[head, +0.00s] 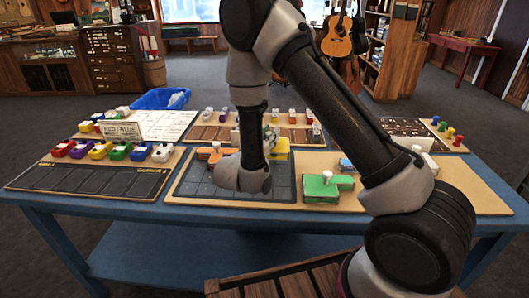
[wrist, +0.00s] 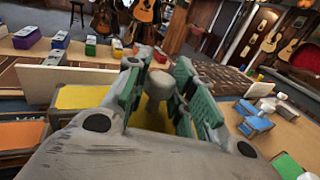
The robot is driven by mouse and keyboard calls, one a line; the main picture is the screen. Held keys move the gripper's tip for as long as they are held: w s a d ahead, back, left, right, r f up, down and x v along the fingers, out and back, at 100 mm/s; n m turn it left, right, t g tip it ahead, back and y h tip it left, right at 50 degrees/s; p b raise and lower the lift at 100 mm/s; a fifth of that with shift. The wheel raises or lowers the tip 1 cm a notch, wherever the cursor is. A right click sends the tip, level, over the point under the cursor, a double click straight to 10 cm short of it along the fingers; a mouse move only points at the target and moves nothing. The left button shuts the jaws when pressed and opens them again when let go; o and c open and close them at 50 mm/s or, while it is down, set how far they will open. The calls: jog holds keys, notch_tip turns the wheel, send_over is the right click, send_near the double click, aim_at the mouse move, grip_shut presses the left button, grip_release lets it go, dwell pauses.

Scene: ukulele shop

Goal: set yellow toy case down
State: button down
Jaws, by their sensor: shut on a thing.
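The yellow toy case (head: 281,150) shows just right of my gripper in the head view, by the back right of the grey gridded mat (head: 190,182). My gripper (head: 268,137) is partly hidden behind my arm there. In the wrist view my gripper's green-padded fingers (wrist: 158,92) stand on either side of a pale knob (wrist: 159,84), shut on it. The yellow case (wrist: 82,97) spreads below and to the left of the fingers. Whether its underside touches the mat is hidden.
An orange case (head: 205,153) sits on the mat to the left. A green case (head: 322,187) and blue cases (head: 346,165) are on the right board. Several coloured cases stand along the left board (head: 95,165). A blue bin (head: 160,98) is behind. The mat's front left looks clear.

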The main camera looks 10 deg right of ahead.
jog(key=shift+f, duration=2.55)
jog(key=shift+f, duration=0.1)
jog(key=c, duration=1.2)
grip_release()
jog(key=shift+d, duration=0.1)
